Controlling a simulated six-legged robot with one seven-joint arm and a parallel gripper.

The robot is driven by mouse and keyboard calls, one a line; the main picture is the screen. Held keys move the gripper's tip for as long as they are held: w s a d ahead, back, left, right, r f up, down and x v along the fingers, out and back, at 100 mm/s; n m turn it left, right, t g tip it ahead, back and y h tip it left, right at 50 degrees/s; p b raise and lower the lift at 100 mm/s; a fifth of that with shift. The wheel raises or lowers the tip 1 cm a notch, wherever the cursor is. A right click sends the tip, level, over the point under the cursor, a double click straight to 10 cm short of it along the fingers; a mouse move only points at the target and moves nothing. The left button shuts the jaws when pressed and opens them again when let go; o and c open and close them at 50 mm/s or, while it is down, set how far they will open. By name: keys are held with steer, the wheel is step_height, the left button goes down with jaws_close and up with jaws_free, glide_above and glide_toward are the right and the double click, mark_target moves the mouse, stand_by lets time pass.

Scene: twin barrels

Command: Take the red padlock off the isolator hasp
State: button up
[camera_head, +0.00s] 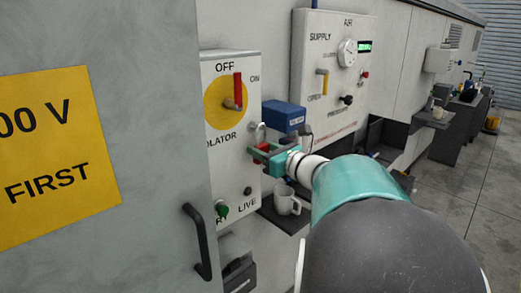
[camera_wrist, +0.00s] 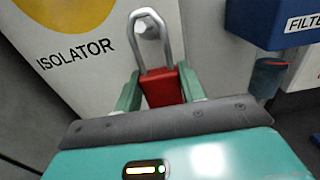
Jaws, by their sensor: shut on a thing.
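The red padlock (camera_wrist: 162,88) is between the two green fingers of my gripper (camera_wrist: 162,92) in the wrist view, and they are shut on its body. Its silver shackle (camera_wrist: 134,32) rises toward a round metal piece (camera_wrist: 150,28) on the isolator panel, seen within the loop. I cannot tell whether the shackle still passes through the hasp. In the head view my gripper (camera_head: 262,155) is at the panel's right edge, largely covering the padlock. The isolator panel (camera_head: 222,165) has a red handle (camera_head: 238,92) on a yellow disc, pointing up toward OFF.
A blue filter box (camera_head: 283,116) is just right of my gripper. A white mug (camera_head: 286,200) stands on a dark shelf below. The air supply panel (camera_head: 325,75) is behind to the right. A grey cabinet door with a black handle (camera_head: 198,242) stands at the left.

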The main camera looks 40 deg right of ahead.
steer(key=shift+s, duration=0.15)
steer(key=shift+s+r, duration=0.3)
steer(key=shift+s, duration=0.6)
steer(key=shift+s+r, duration=0.25)
steer(key=shift+s, duration=0.65)
steer(key=s, duration=0.7)
steer(key=shift+d, duration=0.15)
